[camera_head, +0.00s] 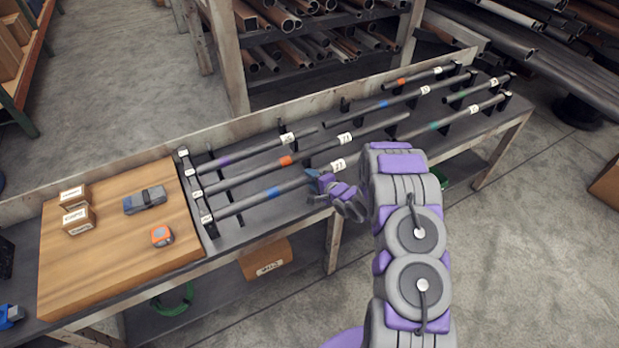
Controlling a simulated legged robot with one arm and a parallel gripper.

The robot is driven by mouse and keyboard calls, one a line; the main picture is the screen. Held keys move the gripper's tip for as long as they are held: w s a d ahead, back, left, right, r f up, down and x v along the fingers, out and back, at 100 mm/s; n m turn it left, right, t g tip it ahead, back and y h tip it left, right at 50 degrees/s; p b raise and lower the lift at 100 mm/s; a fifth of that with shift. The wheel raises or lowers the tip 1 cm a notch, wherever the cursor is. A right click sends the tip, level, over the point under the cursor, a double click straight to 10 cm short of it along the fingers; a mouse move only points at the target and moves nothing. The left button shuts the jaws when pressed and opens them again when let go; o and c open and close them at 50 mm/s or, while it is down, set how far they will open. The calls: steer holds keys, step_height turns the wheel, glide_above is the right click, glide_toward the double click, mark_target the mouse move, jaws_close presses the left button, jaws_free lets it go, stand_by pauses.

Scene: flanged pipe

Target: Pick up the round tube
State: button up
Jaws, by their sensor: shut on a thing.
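Several long, thin dark grey tubes lie side by side on black rack supports along the bench. The nearest tube on the left has a blue band (272,193) and a white label (338,165). My gripper (317,183) is at this tube, right of the blue band, and is shut on it. The fingers are small and partly hidden by the purple-grey wrist. The tube's left end is at the rack's front post; I cannot tell whether it is raised. Behind it lie a tube with an orange band (286,160) and one with a purple band (224,161).
A wooden board (110,255) on the bench's left holds small boxes (78,218), a grey-blue tool (145,200) and an orange tape measure (162,236). More banded tubes lie at the right. A pipe shelf (300,40) stands behind. Floor at lower right is clear.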

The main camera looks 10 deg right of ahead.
steer(key=shift+f, duration=0.1)
jaws_close()
stand_by(0.4)
